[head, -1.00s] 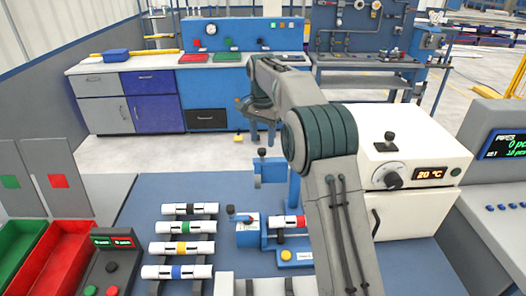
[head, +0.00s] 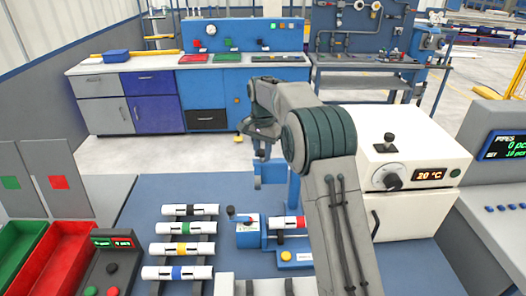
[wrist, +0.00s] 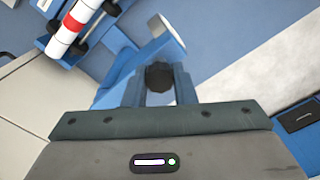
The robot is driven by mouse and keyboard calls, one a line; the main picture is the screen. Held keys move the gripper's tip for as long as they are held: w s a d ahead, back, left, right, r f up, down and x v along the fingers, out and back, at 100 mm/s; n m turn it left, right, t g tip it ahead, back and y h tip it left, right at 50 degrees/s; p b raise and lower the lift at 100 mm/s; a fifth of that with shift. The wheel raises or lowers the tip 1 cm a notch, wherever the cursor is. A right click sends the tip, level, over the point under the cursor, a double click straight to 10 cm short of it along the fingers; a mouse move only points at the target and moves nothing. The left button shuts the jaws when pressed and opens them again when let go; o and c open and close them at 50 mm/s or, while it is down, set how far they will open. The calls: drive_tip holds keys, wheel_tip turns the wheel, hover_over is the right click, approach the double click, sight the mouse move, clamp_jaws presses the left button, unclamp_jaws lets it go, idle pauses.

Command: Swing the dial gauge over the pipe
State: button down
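The pipe (head: 287,222), white with a red band, lies on a blue stand in the head view; it also shows at the upper left of the wrist view (wrist: 75,22). A blue swing arm (head: 271,173), apparently the dial gauge's, stands behind the pipe and to its side, not over it. Its black knob (wrist: 160,77) shows in the wrist view; the dial face is not visible. My gripper (head: 262,152) is above this blue arm at the knob. In the wrist view its fingers appear apart on either side of the knob, with narrow gaps.
Several white pipes with coloured bands (head: 188,228) lie on a rack to the left. A white oven-like box (head: 410,160) reading 20 °C stands at the right. Green and red bins (head: 60,255) are at the far left. A small blue fixture with a lever (head: 246,232) is beside the pipe.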

drive_tip(key=shift+s, duration=0.15)
drive_tip(key=s+d+n+b, duration=0.3)
drive_tip(key=s+d+n, duration=0.8)
drive_tip(key=n, duration=0.7)
drive_tip(key=shift+s, duration=0.15)
drive_tip(key=shift+d, duration=0.15)
idle(0.5)
drive_tip(key=c, duration=1.2)
unclamp_jaws()
drive_tip(key=shift+r, duration=0.1)
